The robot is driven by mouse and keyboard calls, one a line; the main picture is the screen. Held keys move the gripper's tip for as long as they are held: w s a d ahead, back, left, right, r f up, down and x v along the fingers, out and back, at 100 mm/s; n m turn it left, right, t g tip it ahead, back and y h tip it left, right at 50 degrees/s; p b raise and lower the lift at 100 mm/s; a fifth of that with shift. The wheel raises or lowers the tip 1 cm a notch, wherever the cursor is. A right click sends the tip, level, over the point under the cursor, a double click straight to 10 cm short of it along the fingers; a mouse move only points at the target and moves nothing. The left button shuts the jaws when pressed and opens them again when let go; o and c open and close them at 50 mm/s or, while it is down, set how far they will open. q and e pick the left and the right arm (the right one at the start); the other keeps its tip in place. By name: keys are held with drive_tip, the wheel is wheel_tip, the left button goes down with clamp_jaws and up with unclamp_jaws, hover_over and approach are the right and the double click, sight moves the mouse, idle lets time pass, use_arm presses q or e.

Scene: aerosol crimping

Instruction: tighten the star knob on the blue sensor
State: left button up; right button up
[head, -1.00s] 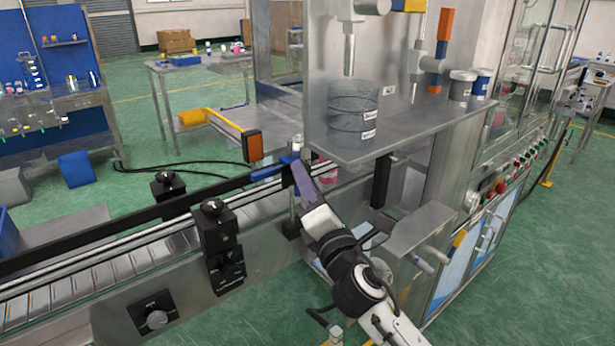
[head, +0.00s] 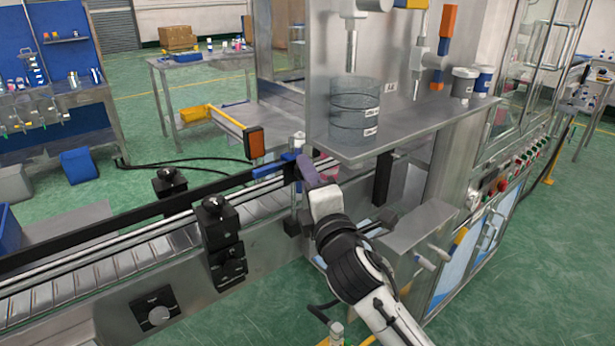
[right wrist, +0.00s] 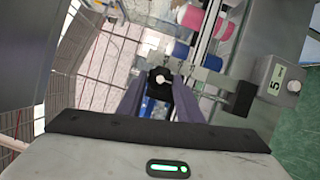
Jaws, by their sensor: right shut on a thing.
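The blue sensor (head: 268,170) sits at the far side of the conveyor, beside the filling machine. My right gripper (head: 305,168) reaches it from the front right. In the right wrist view my gripper (right wrist: 161,90) has its two purple-grey fingers on either side of a black knob with a pale centre (right wrist: 159,76). The fingers are shut on this star knob. Blue parts show just below and beyond the knob. In the head view the knob is hidden by the fingers. My left gripper is not in view.
The conveyor (head: 130,257) runs in from the left, with a black clamp block (head: 218,225) on its near rail. A metal shelf (head: 425,122) with a clear cylinder (head: 354,108) overhangs to the right of my gripper.

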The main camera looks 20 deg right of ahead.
drive_tip(key=o, duration=1)
drive_tip(key=shift+o, duration=0.2)
drive_tip(key=s+b, duration=0.1)
drive_tip(key=s, duration=0.9)
drive_tip(key=shift+s+a+f, duration=0.15)
drive_tip(key=shift+a+f, duration=0.05)
drive_tip(key=shift+f, duration=0.15)
drive_tip(key=s+a+f+m+g+y, duration=0.1)
drive_tip(key=s+f+m+g, duration=0.2)
drive_tip(key=f, duration=0.8)
drive_tip(key=s+f+m+g+y, duration=0.1)
drive_tip(key=s+f+m+g, duration=0.2)
drive_tip(key=f, duration=0.8)
drive_tip(key=s+f+m+g+y, duration=0.1)
drive_tip(key=s+f+m+g, duration=0.3)
drive_tip(key=s+f+m, duration=0.7)
drive_tip(key=s+f, duration=0.6)
drive_tip(key=f, duration=0.2)
drive_tip(key=shift+s+d+f+m, duration=0.15)
drive_tip(key=shift+s+m, duration=0.15)
drive_tip(key=shift+s, duration=0.05)
